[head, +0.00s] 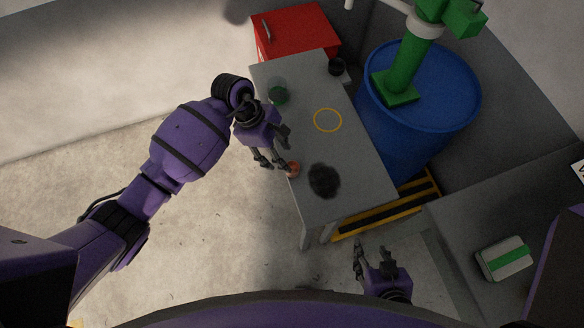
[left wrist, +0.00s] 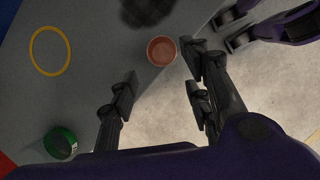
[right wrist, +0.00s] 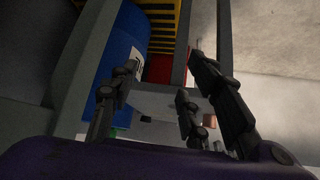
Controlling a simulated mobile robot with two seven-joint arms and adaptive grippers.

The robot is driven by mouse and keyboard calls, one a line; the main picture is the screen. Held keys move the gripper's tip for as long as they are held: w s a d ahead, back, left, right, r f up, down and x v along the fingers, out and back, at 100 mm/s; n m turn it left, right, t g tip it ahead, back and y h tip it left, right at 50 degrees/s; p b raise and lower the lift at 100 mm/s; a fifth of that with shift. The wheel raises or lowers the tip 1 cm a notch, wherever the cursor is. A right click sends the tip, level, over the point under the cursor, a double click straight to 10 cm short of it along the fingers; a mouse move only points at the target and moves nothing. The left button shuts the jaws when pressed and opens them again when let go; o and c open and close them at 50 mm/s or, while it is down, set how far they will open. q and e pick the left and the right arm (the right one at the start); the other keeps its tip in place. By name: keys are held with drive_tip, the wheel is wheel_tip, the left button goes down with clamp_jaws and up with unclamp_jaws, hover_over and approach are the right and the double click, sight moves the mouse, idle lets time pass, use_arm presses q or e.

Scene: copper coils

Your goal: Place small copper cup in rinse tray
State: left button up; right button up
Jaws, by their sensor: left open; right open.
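The small copper cup (head: 293,170) stands near the left edge of the grey table. It also shows in the left wrist view (left wrist: 161,51), with its open top facing the camera. My left gripper (head: 280,155) is open beside the cup. In the left wrist view the cup appears ahead of and between the left fingertips (left wrist: 158,66), and I see no grip on it. My right gripper (head: 371,248) is open and empty, below the table's near end in the head view. I cannot pick out a rinse tray with certainty.
A blue barrel (head: 447,85) stands to the right. A red cabinet (head: 300,30) stands behind. A green-and-white box (head: 503,259) lies at right.

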sight(291, 165)
use_arm(q)
drive_tip(key=x, duration=0.2)
drive_tip(key=d+x, duration=0.1)
drive_tip(key=x, duration=0.2)
drive_tip(key=shift+s, duration=0.25)
drive_tip(key=shift+d+f, duration=0.1)
drive_tip(key=shift+f, duration=0.25)
use_arm(e)
drive_tip(key=shift+s+d, duration=0.25)
drive_tip(key=shift+s, duration=0.3)
use_arm(q)
drive_tip(key=shift+c, duration=0.5)
drive_tip(key=c, duration=0.8)
drive_tip(key=shift+c, duration=0.8)
use_arm(e)
drive_tip(key=shift+w, duration=0.2)
use_arm(q)
drive_tip(key=shift+c, duration=0.2)
use_arm(e)
drive_tip(key=shift+w+r, duration=0.1)
drive_tip(key=shift+w, duration=0.1)
use_arm(q)
drive_tip(key=shift+r, duration=0.15)
